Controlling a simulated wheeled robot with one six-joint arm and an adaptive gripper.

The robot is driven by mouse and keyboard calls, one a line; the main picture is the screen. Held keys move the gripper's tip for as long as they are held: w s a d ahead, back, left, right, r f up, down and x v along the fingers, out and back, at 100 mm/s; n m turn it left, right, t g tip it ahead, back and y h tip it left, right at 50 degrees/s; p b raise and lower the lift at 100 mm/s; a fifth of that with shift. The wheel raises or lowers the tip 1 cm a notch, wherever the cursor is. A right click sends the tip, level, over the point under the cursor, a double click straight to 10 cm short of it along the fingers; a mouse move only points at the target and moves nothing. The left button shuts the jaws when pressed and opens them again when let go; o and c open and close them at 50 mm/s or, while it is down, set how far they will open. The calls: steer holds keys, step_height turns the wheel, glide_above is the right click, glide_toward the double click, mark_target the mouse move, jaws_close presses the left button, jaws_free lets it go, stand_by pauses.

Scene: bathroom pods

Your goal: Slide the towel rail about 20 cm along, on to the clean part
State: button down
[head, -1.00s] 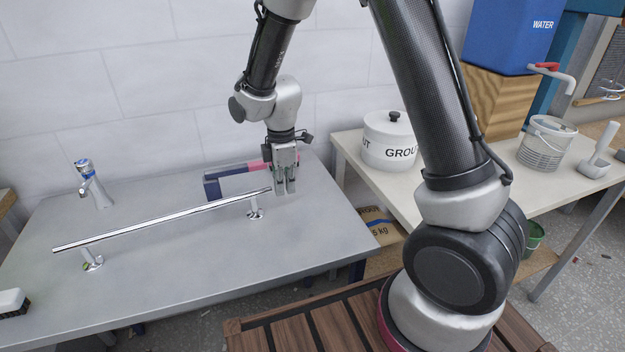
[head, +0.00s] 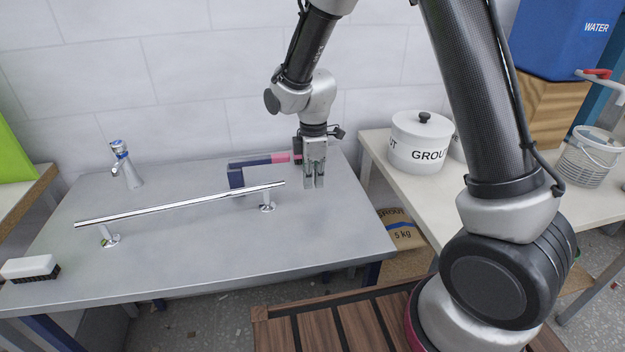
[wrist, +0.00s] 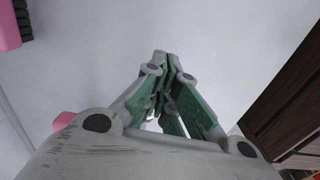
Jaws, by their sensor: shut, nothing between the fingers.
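The towel rail (head: 180,205) is a chrome bar on two short posts on the grey table (head: 200,265), running from left front to right back. A round foot (head: 111,241) shows under its left post, another (head: 267,207) under its right. My gripper (head: 314,185) is shut and empty, pointing down just beyond the rail's right end, with a small gap in the picture. I cannot tell whether its tips touch the table. In the wrist view its green-sided fingers (wrist: 165,75) meet over a pale surface; the rail is not clearly visible there.
A blue and pink bar-shaped thing (head: 237,178) lies behind the rail. A tap (head: 125,166) stands at the back left, a white brush (head: 30,267) at the front left. A GROUT tub (head: 420,145) stands on the right-hand bench. The table front is clear.

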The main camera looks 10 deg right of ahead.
step_height(320, 180, up, 10)
steer(key=s+d+r+m+t, duration=0.2)
steer(key=s+d+r+m, duration=0.5)
steer(key=s+d, duration=0.4)
steer(key=s+d+r+m+t, duration=0.2)
steer(key=s+d+r+m, duration=0.5)
steer(key=s+d+m, duration=0.3)
steer(key=shift+s+d+m, duration=0.3)
steer(key=shift+s+d, duration=0.15)
steer(key=shift+s, duration=0.6)
steer(key=shift+a, duration=0.1)
